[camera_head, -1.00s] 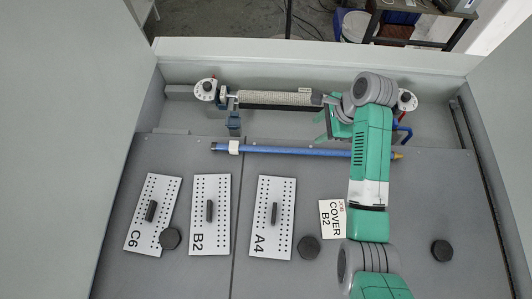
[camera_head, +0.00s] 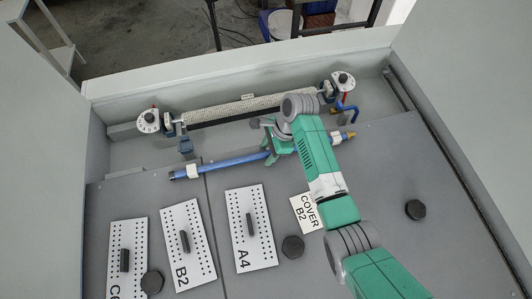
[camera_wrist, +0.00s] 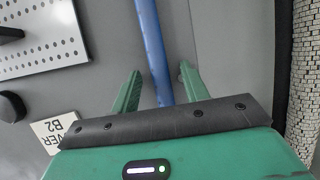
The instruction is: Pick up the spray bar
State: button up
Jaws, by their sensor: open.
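The spray bar is a long blue rod (camera_head: 222,165) with a white collar near its left end and a brass tip at its right end. It lies across the back of the grey deck. My gripper (camera_head: 270,141) is at the rod's right half in the head view, and my arm hides part of the rod. In the wrist view the rod (camera_wrist: 152,45) runs between the two green fingers of my gripper (camera_wrist: 157,82). The fingers are apart, with a gap on each side of the rod.
A textured roller (camera_head: 225,107) between two dial mounts lies behind the rod. Perforated plates C6, B2 (camera_head: 187,245) and A4 (camera_head: 250,228) lie in front, with black knobs (camera_head: 292,247) and a "COVER B2" card (camera_head: 306,213). The deck at right is mostly clear.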

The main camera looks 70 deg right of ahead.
grip_shut()
jog(key=shift+r, duration=0.1)
